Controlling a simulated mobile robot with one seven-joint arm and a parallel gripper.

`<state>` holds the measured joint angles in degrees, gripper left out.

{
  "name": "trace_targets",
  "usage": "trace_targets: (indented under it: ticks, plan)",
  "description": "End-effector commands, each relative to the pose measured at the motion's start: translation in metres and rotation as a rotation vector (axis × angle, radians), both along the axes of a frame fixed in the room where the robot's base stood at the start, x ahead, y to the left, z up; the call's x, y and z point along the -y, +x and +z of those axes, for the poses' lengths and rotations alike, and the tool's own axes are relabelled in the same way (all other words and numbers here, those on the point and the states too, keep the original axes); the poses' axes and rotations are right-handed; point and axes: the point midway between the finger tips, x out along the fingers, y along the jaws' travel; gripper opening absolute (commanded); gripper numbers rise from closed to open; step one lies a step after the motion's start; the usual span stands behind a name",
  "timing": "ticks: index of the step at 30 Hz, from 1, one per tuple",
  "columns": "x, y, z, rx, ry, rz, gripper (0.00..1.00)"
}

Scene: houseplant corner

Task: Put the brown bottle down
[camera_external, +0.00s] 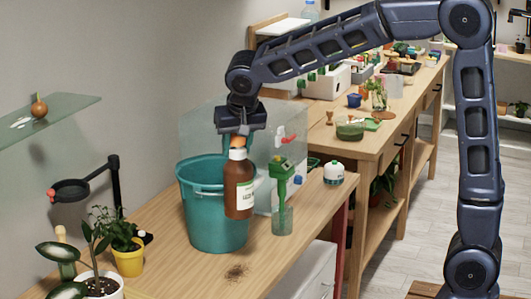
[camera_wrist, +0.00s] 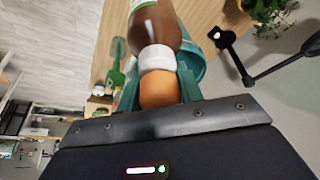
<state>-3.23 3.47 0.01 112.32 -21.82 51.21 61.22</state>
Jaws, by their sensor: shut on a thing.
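The brown bottle (camera_external: 238,197) has a white label, a white collar and an orange-brown cap, and hangs upright in front of the teal bucket (camera_external: 197,215). My gripper (camera_external: 238,145) is above it, shut on its cap. In the wrist view the bottle (camera_wrist: 155,25) points away from the camera, with its orange cap (camera_wrist: 159,90) between the teal fingers of my gripper (camera_wrist: 160,92). In the external view the bottle's base appears above the wooden tabletop, overlapping the bucket's front wall. I cannot tell the exact gap beneath it.
A green-topped clear spray bottle (camera_external: 282,205) stands just right of the bottle. A yellow-potted plant (camera_external: 128,260) and a white-potted plant (camera_external: 98,284) stand at the left. Bare tabletop with a dark soil patch (camera_external: 236,272) lies in front. A clear panel stands behind the bucket.

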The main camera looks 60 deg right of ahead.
Motion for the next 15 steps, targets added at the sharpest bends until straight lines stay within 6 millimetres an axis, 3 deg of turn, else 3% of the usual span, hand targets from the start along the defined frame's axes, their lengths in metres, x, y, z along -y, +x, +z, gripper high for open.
trace_targets:
  ticks: [15]
  plan:
    - [0.000, 0.000, -0.111, -0.004, -0.001, 0.000, 0.00]
